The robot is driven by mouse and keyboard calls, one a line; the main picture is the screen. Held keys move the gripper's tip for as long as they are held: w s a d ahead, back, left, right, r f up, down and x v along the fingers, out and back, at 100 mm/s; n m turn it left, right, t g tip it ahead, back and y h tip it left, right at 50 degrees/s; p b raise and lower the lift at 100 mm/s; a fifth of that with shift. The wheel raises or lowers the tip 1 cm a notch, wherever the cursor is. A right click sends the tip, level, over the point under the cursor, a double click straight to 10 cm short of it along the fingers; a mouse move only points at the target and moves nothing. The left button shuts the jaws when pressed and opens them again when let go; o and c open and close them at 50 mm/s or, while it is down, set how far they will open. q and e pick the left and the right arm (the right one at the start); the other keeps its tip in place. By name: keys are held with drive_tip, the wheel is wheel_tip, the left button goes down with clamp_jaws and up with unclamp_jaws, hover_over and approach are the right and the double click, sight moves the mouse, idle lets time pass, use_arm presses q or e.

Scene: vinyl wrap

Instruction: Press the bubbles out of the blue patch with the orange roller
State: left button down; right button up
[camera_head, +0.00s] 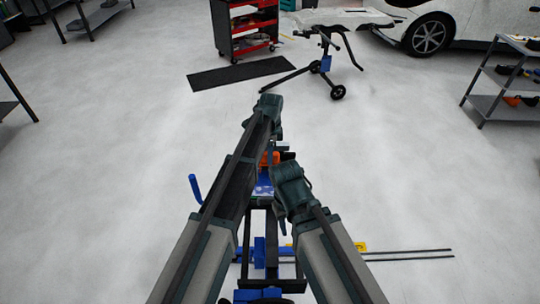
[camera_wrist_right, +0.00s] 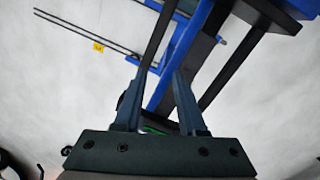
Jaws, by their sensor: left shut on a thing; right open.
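The orange roller (camera_head: 269,159) shows only in part in the head view, below the bend of my left arm. My left gripper (camera_head: 274,150) is shut on the roller, mostly hidden by the arm. A small blue surface (camera_head: 263,187), which may be the blue patch, lies just below the orange; I cannot make out bubbles or whether the roller touches it. My right gripper (camera_wrist_right: 160,80) is open and empty in the right wrist view, above a blue and black frame. In the head view it is low and right of the blue surface.
The blue and black stand frame (camera_head: 259,251) is below my arms, with long dark bars and a yellow tag (camera_head: 360,246) at right. A red tool cart (camera_head: 246,28), black mat (camera_head: 240,73), wheeled stand (camera_head: 326,66), car (camera_head: 450,22) and shelf (camera_head: 500,85) stand farther off. Open floor lies between.

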use_arm(q)
drive_tip(key=shift+f+b, duration=0.75)
drive_tip(key=shift+f, duration=0.1)
drive_tip(key=shift+s+r, duration=0.1)
drive_tip(key=shift+s, duration=1.05)
drive_tip(key=shift+s, duration=0.1)
drive_tip(key=shift+s, duration=0.95)
drive_tip(key=shift+s, duration=0.1)
drive_tip(key=shift+s, duration=1)
drive_tip(key=shift+s, duration=0.15)
